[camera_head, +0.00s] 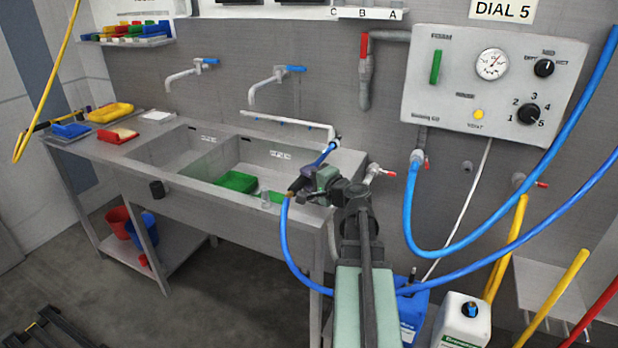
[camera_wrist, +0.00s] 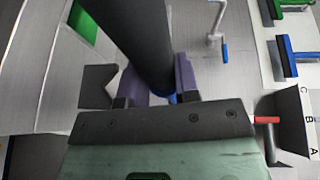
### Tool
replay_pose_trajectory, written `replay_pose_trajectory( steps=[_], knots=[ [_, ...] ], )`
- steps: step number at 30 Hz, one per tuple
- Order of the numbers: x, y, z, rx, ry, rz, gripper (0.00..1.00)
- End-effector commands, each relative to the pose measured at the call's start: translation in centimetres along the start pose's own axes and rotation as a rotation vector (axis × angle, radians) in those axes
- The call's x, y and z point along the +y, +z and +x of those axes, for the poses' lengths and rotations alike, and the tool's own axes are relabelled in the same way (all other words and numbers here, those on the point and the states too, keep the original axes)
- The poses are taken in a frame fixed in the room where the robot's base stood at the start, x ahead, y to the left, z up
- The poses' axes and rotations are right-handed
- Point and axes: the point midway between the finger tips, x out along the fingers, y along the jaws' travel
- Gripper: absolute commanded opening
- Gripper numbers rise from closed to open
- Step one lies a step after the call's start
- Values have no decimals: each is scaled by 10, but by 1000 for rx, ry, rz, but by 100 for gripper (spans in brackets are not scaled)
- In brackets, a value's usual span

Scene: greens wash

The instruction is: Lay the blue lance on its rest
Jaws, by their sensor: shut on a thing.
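My gripper (camera_head: 325,178) is shut on the blue lance (camera_head: 326,154), above the front right of the sink. In the head view, the lance lies tilted across the jaws, with its blue part towards the wall and its dark end towards the front left. A blue hose (camera_head: 287,252) hangs from the dark end. In the wrist view, the lance's thick dark barrel (camera_wrist: 136,35) passes between the fingers (camera_wrist: 156,82), with a little blue beside it. A dark notched bracket (camera_wrist: 97,85) shows left of the fingers; I cannot tell whether it is the rest.
The double sink (camera_head: 205,152) holds a green tray (camera_head: 236,181) in its right basin. Two wall taps (camera_head: 262,84) stand behind it. A control panel (camera_head: 490,85) and a looped blue hose (camera_head: 445,250) are at the right. A white canister (camera_head: 465,322) stands below.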

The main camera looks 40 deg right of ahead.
Motion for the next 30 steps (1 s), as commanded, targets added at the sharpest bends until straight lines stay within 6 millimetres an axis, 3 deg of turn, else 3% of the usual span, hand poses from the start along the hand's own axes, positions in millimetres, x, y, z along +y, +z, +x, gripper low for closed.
replay_pose_trajectory(
  steps=[1, 15, 27, 28, 30],
  knots=[
    [11, 0, 1, 0, 0, 0, 21],
    [70, 3, 7, 0, 0, 0, 21],
    [74, 3, 7, 0, 0, 0, 21],
    [74, 3, 7, 0, 0, 0, 32],
    [74, 3, 7, 0, 0, 0, 43]
  ],
)
